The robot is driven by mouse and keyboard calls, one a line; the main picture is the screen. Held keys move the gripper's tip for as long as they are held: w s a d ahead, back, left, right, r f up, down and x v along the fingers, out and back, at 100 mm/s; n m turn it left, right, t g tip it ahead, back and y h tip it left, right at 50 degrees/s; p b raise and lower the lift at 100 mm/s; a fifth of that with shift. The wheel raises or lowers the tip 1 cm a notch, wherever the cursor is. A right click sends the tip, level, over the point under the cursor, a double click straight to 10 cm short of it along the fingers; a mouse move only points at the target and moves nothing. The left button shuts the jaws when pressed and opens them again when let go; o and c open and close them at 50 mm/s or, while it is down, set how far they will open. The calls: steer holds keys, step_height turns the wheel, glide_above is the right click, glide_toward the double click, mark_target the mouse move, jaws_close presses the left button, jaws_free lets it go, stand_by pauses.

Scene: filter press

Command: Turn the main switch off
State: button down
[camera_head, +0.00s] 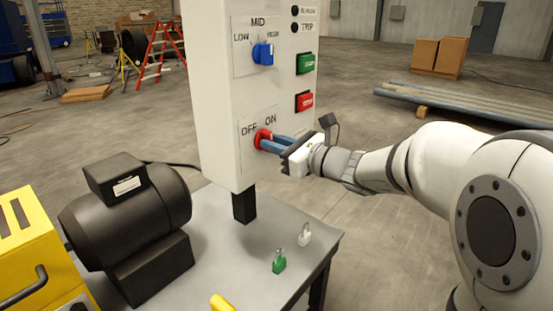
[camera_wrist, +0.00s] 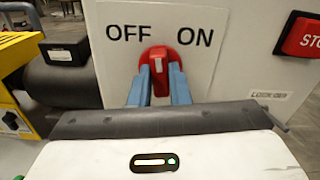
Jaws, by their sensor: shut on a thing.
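The main switch is a red rotary knob (camera_head: 262,137) on a white plate marked OFF and ON, low on the front of the pale control box (camera_head: 215,95). It also shows in the wrist view (camera_wrist: 159,56), below and between the two labels, with a pale mark on its grip that looks near upright. My gripper (camera_head: 267,142) reaches in from the right with its two blue fingers, which also show in the wrist view (camera_wrist: 160,72). The fingers are shut on the knob, one on each side. They hide part of the knob's lower half.
Above are a blue MID selector (camera_head: 263,53), a green button (camera_head: 305,62) and a red stop button (camera_head: 304,101). A black motor (camera_head: 125,210) stands left on the grey table (camera_head: 215,275). Green (camera_head: 279,262) and white (camera_head: 305,235) padlocks are at the table's right.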

steer(key=n+b, duration=0.7)
steer(key=b, duration=0.2)
steer(key=shift+s+a+f, duration=0.1)
steer(key=shift+f, duration=0.05)
steer(key=shift+n, duration=0.3)
steer(key=c, duration=1.4)
jaws_free()
steer(key=shift+o, duration=0.2)
steer(key=p+v, duration=0.1)
steer(key=v, duration=0.6)
steer(key=shift+s+d, duration=0.25)
steer(key=shift+d, duration=0.1)
